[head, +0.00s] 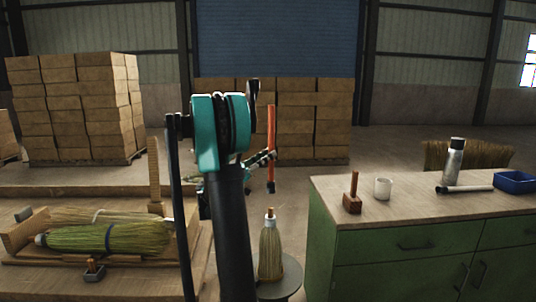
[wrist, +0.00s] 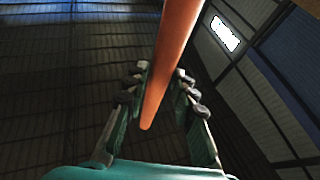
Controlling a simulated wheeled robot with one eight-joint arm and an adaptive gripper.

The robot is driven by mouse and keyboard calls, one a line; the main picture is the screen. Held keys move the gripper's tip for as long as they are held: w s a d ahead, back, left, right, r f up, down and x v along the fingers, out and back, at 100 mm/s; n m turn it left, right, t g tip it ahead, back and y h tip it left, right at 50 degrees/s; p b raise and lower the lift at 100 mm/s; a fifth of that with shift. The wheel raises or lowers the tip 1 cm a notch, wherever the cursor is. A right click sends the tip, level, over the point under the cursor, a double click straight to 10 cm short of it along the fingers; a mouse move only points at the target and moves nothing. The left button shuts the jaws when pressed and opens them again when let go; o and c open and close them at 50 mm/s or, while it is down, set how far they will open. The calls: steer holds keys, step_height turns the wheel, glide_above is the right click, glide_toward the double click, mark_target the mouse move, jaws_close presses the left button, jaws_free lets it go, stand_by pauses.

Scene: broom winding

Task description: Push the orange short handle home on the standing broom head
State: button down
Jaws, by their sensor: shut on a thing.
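The orange short handle (head: 271,130) is held upright in the air in the head view. A dark piece shows at its lower end. The standing broom head (head: 270,250) is upright with green-tan bristles on a small round stand (head: 292,272). Its narrow top is just below the handle's lower end, with a small gap between them. My gripper (head: 264,158) is shut around the lower half of the handle, partly hidden by my arm. In the wrist view the orange handle (wrist: 172,60) passes between the fingers of my gripper (wrist: 161,86); the broom head is not seen there.
A wooden bench (head: 190,262) at left holds a bound broom (head: 110,238). Stacked cartons (head: 75,105) stand behind.

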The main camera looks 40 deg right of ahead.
mark_target(267, 184)
steer(key=shift+f, duration=4.55)
steer(key=shift+f, duration=0.75)
steer(key=c, duration=1.2)
jaws_free()
steer(key=shift+o, duration=0.2)
steer(key=shift+r, duration=0.1)
step_height(267, 184, up, 10)
steer(key=shift+a, duration=0.1)
